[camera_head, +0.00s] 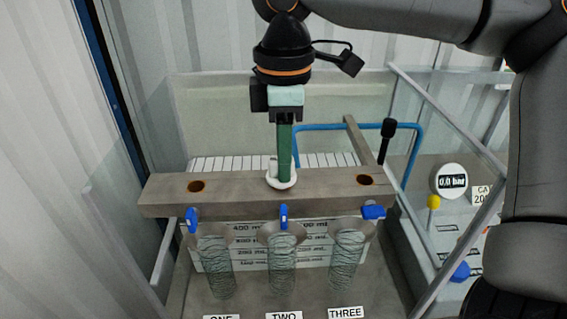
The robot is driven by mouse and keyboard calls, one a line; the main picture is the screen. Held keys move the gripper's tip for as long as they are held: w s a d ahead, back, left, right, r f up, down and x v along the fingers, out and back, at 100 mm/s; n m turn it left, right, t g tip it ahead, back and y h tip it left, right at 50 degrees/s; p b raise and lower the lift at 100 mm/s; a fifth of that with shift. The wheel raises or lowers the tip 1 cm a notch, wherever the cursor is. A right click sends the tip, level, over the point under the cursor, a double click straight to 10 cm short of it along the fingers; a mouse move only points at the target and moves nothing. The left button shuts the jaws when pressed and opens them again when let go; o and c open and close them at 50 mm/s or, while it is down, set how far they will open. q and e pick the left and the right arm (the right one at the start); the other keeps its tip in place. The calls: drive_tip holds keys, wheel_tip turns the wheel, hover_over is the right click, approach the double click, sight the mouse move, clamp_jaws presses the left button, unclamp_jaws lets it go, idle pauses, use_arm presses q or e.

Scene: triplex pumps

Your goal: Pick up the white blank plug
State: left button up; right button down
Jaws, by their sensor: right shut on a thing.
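The white blank plug (282,184) is at the middle of the grey-brown crossbar (232,187). It has a round white base and a short upright part. My right gripper (284,172) points straight down over it and is shut on its upright part, with the green fingers reaching down to the plug. The fingers hide part of the plug. I cannot tell whether its base touches the bar. My left gripper is not in view.
The bar has an open hole at its left (196,186) and another at its right (365,180). Blue valves and clear ribbed cylinders (282,262) hang below. A blue pipe (345,127), a black-topped lever (388,128) and a gauge (450,181) stand to the right.

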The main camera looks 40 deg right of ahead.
wheel_tip(320, 180, up, 3)
drive_tip(key=shift+s+f, duration=0.1)
drive_tip(key=shift+f, duration=0.1)
drive_tip(key=s+r, duration=0.9)
drive_tip(key=s, duration=0.5)
drive_tip(key=shift+d+r+b, duration=0.2)
drive_tip(key=shift+d+b, duration=0.1)
drive_tip(key=shift+b, duration=0.05)
